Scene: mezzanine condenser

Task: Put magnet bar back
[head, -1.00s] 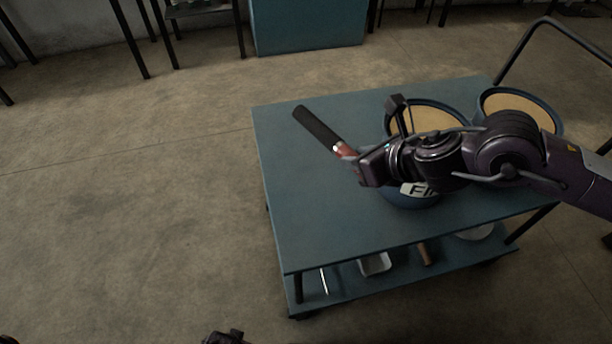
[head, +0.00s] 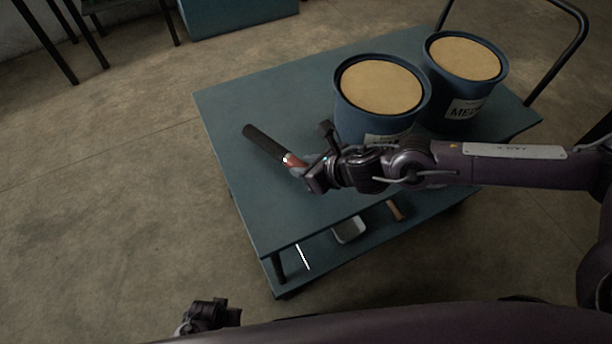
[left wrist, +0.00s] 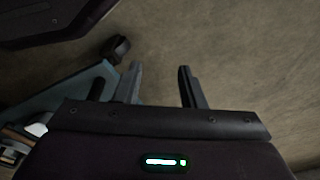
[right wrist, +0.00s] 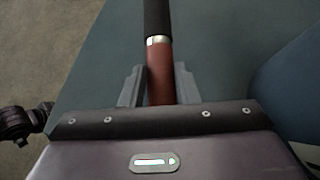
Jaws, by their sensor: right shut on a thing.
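The magnet bar (head: 266,143) has a black rod, a bright metal ring and a red-brown grip. My right gripper (head: 298,168) is shut on the red-brown grip, with the black rod pointing to the far left over the cart top. In the right wrist view the magnet bar (right wrist: 159,68) stands between the two fingers (right wrist: 159,88). I cannot tell whether the bar touches the cart top. My left gripper (left wrist: 160,88) is open and empty, its fingers apart above the floor; it also shows at the bottom of the head view (head: 212,316).
A blue-green cart (head: 240,105) carries two blue tubs with tan contents, one in the middle (head: 382,86) and one at right (head: 464,58), both labelled. Its lower shelf holds a white tray (head: 349,229) and a brown-handled item (head: 396,210). The cart top's left part is clear.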

